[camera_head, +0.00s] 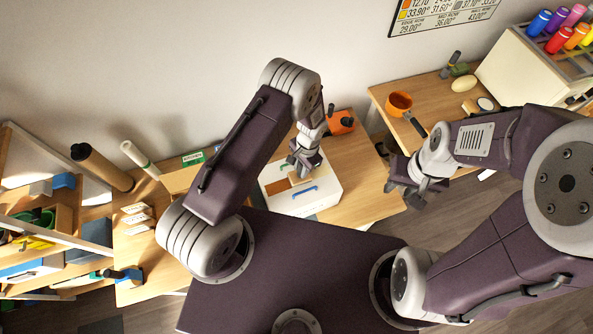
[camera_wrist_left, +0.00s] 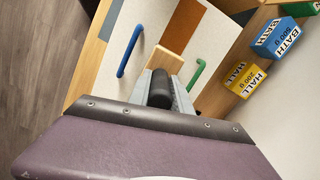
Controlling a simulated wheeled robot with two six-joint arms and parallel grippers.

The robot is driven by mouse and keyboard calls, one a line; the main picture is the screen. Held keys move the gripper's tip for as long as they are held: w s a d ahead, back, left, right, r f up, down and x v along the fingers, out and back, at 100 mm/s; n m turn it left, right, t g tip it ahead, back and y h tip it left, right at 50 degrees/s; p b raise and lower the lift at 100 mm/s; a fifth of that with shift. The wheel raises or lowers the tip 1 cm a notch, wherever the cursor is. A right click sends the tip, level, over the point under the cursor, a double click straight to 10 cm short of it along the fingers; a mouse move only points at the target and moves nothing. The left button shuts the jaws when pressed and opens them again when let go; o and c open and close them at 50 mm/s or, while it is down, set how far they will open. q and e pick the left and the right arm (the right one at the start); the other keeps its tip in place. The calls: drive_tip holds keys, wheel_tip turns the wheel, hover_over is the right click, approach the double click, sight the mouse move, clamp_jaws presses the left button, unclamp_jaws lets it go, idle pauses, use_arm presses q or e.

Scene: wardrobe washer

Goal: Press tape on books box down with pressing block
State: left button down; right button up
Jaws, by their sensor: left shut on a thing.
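The books box is a white box (camera_head: 328,190) on the wooden table, with a blue handle (camera_wrist_left: 130,50) and a green handle (camera_wrist_left: 195,74) on it. A brown tape strip (camera_wrist_left: 186,28) lies along its top. My left gripper (camera_head: 304,164) is above the box and shut on the pressing block, a pale wooden block (camera_wrist_left: 166,60) with a black round grip (camera_wrist_left: 160,90). The block is in line with the tape and covers part of it; I cannot tell whether it touches. My right gripper (camera_head: 402,190) is off the table's right side, and its jaw opening is unclear.
An orange object (camera_head: 341,122) stands behind the box. Blue and yellow weight blocks (camera_wrist_left: 246,79) are near the box. A second table with an orange mug (camera_head: 399,102) is at the right. Shelves (camera_head: 40,225) stand at the left.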

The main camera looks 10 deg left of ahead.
use_arm(q)
drive_tip(key=shift+w+d, duration=0.35)
drive_tip(key=shift+d, duration=0.3)
drive_tip(key=shift+b, duration=0.35)
drive_tip(key=shift+w+d+f, duration=0.15)
drive_tip(key=shift+w+d, duration=0.05)
drive_tip(key=shift+w+d+r+b, duration=0.1)
drive_tip(key=shift+w+d+b, duration=0.35)
drive_tip(key=shift+d+b, duration=0.2)
drive_tip(key=shift+w+d+r+b, duration=0.1)
drive_tip(key=shift+w+d+b, duration=0.4)
drive_tip(key=shift+d, duration=0.15)
drive_tip(key=shift+f, duration=0.1)
